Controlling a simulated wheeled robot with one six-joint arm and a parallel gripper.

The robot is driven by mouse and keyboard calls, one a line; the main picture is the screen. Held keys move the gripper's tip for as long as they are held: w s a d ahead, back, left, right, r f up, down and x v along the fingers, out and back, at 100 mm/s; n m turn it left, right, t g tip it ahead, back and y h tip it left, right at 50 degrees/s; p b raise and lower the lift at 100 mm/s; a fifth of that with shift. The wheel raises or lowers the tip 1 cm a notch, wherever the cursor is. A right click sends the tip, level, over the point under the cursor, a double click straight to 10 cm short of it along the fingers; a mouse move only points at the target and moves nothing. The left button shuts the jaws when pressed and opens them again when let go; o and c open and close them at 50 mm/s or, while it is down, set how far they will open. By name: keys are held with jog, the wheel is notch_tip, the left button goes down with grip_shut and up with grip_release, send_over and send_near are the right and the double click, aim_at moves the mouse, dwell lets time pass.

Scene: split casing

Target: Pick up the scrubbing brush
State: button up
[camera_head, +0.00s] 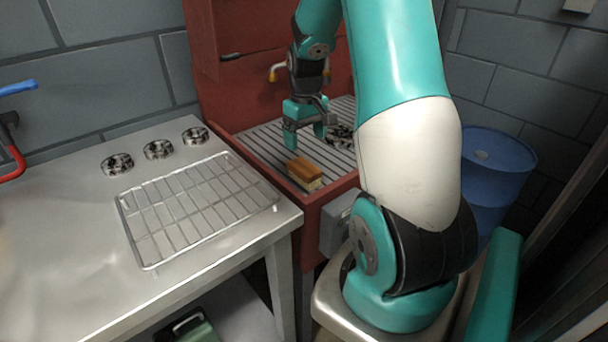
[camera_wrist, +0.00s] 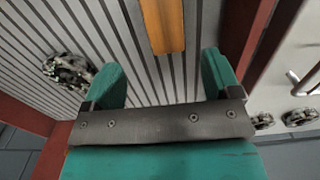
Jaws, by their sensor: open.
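The scrubbing brush (camera_head: 304,173) has an orange-brown back and paler bristles below. It lies on the slatted grey surface of the red washing unit, near its front edge. In the wrist view the brush (camera_wrist: 163,24) shows as an orange-brown strip at the top, partly cut off by the picture edge. My gripper (camera_head: 306,140) is above the slatted surface, behind the brush in the head view. Its green fingers are apart with nothing between them. In the wrist view the gripper (camera_wrist: 160,82) has the brush beyond its fingertips, roughly in line with the gap.
A dark metal part (camera_wrist: 68,72) lies on the slats (camera_head: 262,147). The red unit (camera_head: 235,95) has a raised rim and a back wall with taps. A steel table (camera_head: 80,220) with a wire rack (camera_head: 195,205) and round metal parts (camera_head: 158,149) stands left. A blue barrel (camera_head: 490,170) stands right.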

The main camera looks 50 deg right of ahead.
aim_at(304, 166)
jog(key=f, duration=1.1)
jog(key=shift+a, duration=0.3)
jog(key=c, duration=1.1)
